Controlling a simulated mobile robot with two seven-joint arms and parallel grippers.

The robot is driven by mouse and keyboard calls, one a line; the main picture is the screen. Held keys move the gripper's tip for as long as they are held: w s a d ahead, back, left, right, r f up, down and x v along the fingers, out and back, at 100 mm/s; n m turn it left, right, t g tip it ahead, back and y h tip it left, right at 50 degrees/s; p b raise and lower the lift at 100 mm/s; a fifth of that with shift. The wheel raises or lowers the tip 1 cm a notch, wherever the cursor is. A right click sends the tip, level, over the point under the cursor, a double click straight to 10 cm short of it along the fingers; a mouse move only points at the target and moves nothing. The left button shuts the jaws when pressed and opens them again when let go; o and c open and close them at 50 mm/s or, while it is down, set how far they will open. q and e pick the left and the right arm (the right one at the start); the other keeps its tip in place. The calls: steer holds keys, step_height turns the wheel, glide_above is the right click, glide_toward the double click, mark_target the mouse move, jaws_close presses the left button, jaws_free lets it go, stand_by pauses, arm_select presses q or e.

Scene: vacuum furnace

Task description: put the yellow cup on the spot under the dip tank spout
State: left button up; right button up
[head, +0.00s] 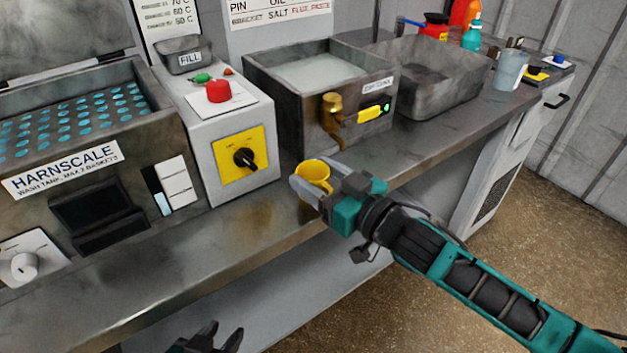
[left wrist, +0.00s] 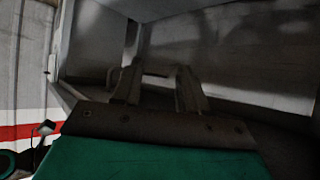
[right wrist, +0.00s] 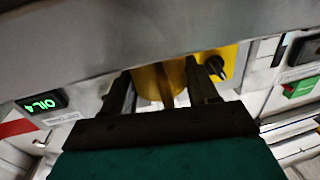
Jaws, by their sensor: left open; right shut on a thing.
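The yellow cup (head: 313,172) is between the fingers of my right gripper (head: 309,188), which is shut on it. The cup looks upright at the bench's front edge, below and slightly left of the brass spout (head: 332,108) on the dip tank (head: 290,112). I cannot tell whether it touches the bench. In the right wrist view the cup (right wrist: 158,84) shows between the fingers, partly hidden by a grey surface. No marked spot under the spout can be made out. My left gripper (head: 217,338) is open and empty, low in front of the bench.
A white control box with a red button (head: 218,91) and a black knob (head: 245,157) stands left of the dip tank. The wash tank (head: 95,195) is further left. A grey basin (head: 440,85) stands right. The metal bench front (head: 215,240) is bare.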

mark_target(318, 174)
steer(key=c, duration=0.3)
steer(key=shift+r, duration=0.15)
step_height(318, 174, up, 18)
steer(key=r+p, duration=0.1)
steer(key=p, duration=0.3)
steer(key=s+d+f+m+t+h, duration=0.2)
steer(key=s+d+f+m+h, duration=0.2)
steer(key=d, duration=0.5)
steer(key=s+d+f+m+t+h, duration=0.3)
steer(key=s+d+f+m+h, duration=0.1)
steer(key=d+f+h, duration=0.4)
step_height(318, 174, down, 3)
steer(key=shift+d+f+m+h, duration=0.2)
steer(key=shift+d+m+h, duration=0.25)
steer(key=shift+d, duration=0.55)
arm_select(q)
steer(key=r, duration=0.1)
steer(key=a+r, duration=0.1)
steer(key=shift+s+r+y, duration=0.3)
steer(key=shift+s, duration=0.1)
arm_select(e)
steer(key=shift+s+d+f, duration=0.1)
